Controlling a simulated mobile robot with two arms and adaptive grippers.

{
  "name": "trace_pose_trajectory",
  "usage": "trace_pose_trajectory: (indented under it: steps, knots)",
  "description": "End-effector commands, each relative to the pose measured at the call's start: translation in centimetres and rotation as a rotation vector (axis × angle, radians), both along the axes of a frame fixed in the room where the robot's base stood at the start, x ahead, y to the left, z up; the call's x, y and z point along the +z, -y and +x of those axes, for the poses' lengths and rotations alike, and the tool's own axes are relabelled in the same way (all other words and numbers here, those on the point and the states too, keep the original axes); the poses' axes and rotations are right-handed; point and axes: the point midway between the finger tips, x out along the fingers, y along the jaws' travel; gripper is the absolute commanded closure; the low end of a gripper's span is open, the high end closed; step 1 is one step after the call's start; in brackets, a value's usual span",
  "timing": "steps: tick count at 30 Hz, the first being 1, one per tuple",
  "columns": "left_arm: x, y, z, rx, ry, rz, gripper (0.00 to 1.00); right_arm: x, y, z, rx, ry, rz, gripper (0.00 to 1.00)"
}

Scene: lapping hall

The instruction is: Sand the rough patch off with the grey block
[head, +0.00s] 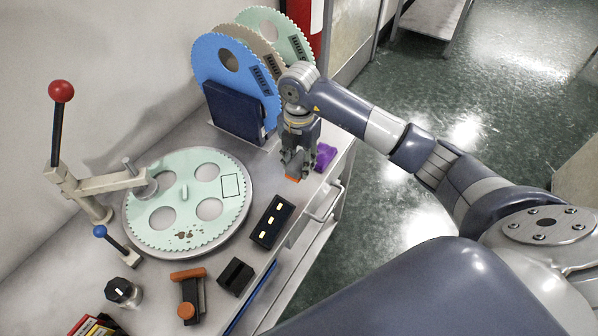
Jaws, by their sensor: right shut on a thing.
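A pale green toothed disc (164,192) with several round holes lies flat on a round grey plate. Brown rough spots (186,235) mark its near edge, and a dark outlined rectangle (230,186) is on its right part. My right gripper (295,171) is above the bench's right edge, right of the disc and apart from it. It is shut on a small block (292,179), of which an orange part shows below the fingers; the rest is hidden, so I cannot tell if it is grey. My left gripper is not in view.
A red-knobbed lever (61,92) with an arm reaches over the disc's left edge. Upright discs (222,68) stand at the back. Purple cloth (326,156), a black tray (271,222), a dark block (236,275) and an orange-handled tool (188,290) lie along the right and front.

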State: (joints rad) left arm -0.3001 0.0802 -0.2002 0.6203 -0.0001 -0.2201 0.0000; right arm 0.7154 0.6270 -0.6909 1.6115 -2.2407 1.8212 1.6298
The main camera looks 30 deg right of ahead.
Motion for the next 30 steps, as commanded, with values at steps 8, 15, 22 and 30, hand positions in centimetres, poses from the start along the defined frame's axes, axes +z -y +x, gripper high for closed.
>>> trace_pose_trajectory:
  steps: [8,15,22,30]
  knots:
    - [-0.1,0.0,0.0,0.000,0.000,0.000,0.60,0.4,0.0,0.0,0.000,0.001,-0.001,0.95]
    - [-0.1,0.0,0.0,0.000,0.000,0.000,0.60,0.4,0.0,0.0,0.003,0.001,-0.001,0.86]
    - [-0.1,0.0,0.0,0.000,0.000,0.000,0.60,1.3,-0.6,-0.1,0.188,0.002,0.000,0.86]
    - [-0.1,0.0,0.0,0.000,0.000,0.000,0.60,3.6,-1.9,-0.8,0.716,0.003,-0.002,0.86]
